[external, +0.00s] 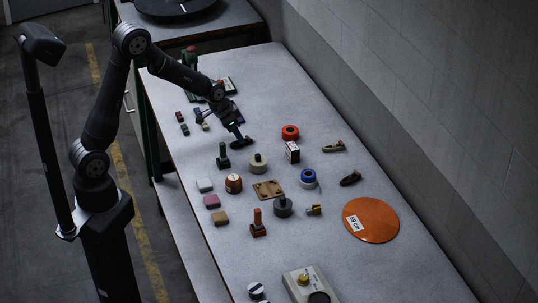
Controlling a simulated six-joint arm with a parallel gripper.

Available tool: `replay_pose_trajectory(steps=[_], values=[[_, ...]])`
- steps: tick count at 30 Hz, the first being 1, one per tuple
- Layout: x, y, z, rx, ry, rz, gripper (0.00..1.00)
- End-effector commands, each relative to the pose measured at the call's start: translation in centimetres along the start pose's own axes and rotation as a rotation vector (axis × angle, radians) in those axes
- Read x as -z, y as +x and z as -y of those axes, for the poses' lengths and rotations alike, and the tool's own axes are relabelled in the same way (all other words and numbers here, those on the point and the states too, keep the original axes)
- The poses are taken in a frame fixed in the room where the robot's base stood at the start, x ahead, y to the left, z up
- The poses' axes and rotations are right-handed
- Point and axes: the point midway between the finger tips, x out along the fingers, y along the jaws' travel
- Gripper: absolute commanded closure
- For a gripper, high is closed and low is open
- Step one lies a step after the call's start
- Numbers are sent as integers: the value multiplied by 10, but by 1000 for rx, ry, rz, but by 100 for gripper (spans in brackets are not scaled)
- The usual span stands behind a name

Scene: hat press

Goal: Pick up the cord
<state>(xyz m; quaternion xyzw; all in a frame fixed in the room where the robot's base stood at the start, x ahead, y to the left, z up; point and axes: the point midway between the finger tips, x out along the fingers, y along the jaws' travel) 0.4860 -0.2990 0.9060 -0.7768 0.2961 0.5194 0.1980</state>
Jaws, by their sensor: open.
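My gripper (238,136) points down over the far half of the table, close above a small dark object (243,143). It is open; whether it touches that object cannot be told at this size. No cord can be told for certain. A brown spool-like thing (233,184) with a pale top stands left of the middle and may be it. A red-orange ring or roll (290,132) and a blue and white roll (308,178) stand farther right. My gripper is beyond the brown spool and apart from it.
The pale speckled table (390,272) runs along a grey wall. A dark green upright piece (223,158), a cream round block (258,163) and a small box (292,152) stand around my gripper. An orange disc (371,220) lies at the right; a control box (309,284) is in front.

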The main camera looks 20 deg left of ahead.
Motion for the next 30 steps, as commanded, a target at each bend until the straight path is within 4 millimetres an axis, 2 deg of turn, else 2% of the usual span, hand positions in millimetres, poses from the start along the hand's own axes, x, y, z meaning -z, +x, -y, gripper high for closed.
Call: replay_pose_trajectory(steps=[3,9,30], values=[[1,17,2,0,0,2,47],[2,32,2,0,-1,0,47],[0,37,2,0,-1,0,47]])
